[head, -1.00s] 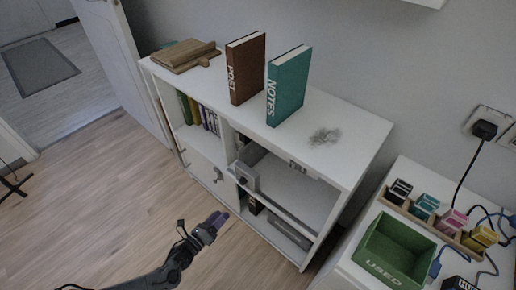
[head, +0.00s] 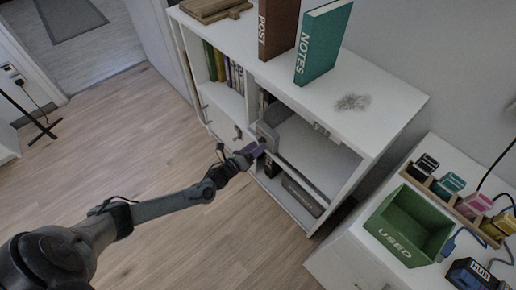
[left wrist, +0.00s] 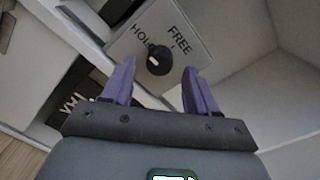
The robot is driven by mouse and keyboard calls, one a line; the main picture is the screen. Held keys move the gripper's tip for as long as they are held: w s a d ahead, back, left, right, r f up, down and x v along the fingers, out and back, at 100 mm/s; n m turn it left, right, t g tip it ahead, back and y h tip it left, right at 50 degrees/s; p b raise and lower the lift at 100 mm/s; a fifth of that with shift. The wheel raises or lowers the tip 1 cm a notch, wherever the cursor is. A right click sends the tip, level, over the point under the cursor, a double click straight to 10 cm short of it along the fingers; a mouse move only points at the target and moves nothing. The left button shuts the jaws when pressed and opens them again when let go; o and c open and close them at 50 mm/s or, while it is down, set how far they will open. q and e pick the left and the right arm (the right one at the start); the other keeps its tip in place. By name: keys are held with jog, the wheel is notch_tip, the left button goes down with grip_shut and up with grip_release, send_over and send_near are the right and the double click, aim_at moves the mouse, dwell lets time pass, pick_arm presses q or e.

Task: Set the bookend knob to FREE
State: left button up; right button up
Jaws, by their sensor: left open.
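The bookend (head: 268,138) is a grey metal piece at the front of the white shelf desk's open upper compartment. In the left wrist view its square face plate (left wrist: 186,22) carries the words HOLD and FREE. A round black knob (left wrist: 158,60) with a small pale mark sits below the words; I cannot tell for sure which word it points to. My left gripper (head: 260,147) is in front of the bookend. In the left wrist view the left gripper (left wrist: 158,68) is open, its purple fingers on either side of the knob with gaps visible. My right gripper is not in view.
Brown POST (head: 277,28) and teal NOTES (head: 324,45) books stand on the desk top (head: 385,95). A dark box (head: 302,194) lies in the lower compartment. A green USED bin (head: 408,225) is at right. Open wooden floor (head: 160,150) lies left.

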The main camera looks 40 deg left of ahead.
pick_arm(q)
jog(key=shift+w+a+r, duration=0.1)
jog(key=shift+w, duration=0.75)
jog(key=shift+s, duration=0.1)
jog(key=shift+c, duration=1.2)
jog(key=c, duration=0.8)
